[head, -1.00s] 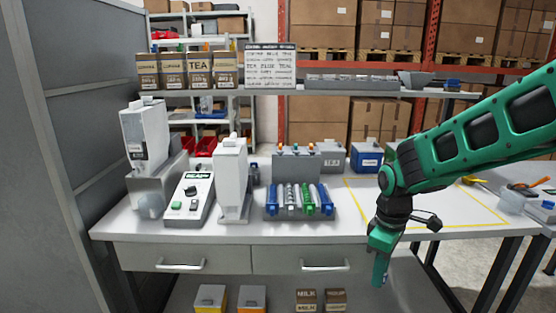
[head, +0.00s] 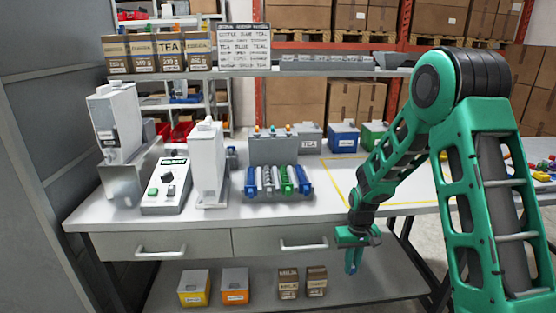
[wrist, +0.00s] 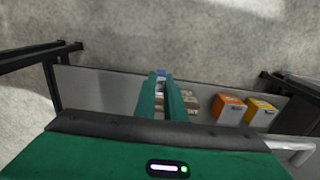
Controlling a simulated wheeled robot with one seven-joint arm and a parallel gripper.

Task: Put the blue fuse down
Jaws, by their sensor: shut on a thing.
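My gripper (head: 353,268) hangs fingers-down in front of the bench's front edge, below the bench top. In the wrist view my gripper (wrist: 161,92) has its two green fingers close together, with a small blue thing, the blue fuse (wrist: 161,74), between the tips. Most of the fuse is hidden by the fingers. The grey bench top (head: 330,212) lies above and behind the gripper. A yellow-outlined area (head: 338,184) is marked on the bench top, partly hidden by my arm.
A tray of blue, green and white tubes (head: 278,182) stands mid-bench. White dispensers (head: 207,165) and a control box (head: 167,187) are further left. A lower shelf holds orange-and-yellow boxes (head: 194,289). Blue (head: 343,138) and green (head: 373,135) bins stand behind the outlined area.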

